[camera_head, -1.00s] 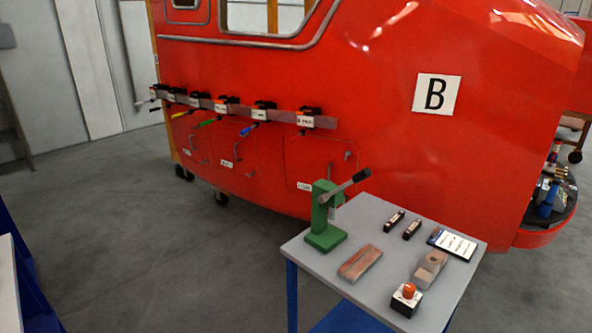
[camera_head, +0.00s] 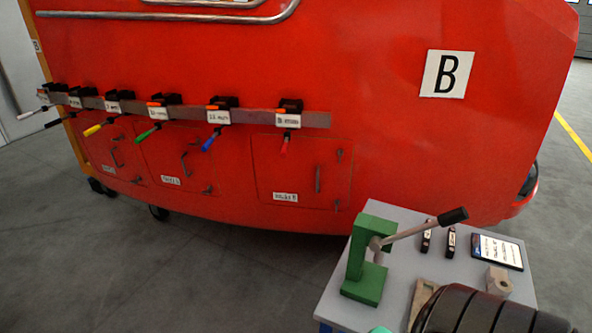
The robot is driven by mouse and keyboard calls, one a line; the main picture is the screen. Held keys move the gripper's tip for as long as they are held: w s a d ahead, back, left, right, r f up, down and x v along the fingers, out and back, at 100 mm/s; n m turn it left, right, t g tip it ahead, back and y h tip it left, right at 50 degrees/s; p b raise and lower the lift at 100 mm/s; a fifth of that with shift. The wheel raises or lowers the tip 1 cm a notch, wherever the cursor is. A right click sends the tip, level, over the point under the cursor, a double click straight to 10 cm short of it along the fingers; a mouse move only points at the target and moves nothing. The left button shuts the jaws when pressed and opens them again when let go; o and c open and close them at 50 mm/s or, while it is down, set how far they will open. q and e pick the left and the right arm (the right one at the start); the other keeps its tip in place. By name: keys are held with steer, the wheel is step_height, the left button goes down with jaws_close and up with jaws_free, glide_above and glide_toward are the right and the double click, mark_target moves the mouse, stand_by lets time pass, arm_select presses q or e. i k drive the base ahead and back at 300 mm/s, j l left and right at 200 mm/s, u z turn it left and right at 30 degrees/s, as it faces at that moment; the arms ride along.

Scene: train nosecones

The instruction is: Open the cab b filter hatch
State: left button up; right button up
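Each has a handle and a small white label too blurred to read surely, so I cannot tell which is the filter hatch. The right hatch has an upright bar handle (camera_head: 318,179) near its right edge. A black ribbed part of my arm shows at the bottom right. Neither gripper is in view.
A rail (camera_head: 250,117) with several coloured levers runs above the hatches. A grey table (camera_head: 400,290) in front at the right holds a green lever press (camera_head: 367,280), two small black items, a tablet (camera_head: 497,252) and blocks. Floor (camera_head: 215,280) left of the table is clear.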

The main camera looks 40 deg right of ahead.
mark_target(311, 175)
steer(key=i+z, duration=0.3)
steer(key=z, duration=0.2)
steer(key=i+j+z, duration=0.15)
steer(key=i+z, duration=0.2)
steer(key=z, duration=0.15)
steer(key=i+j+z, duration=0.25)
steer(key=z, duration=0.25)
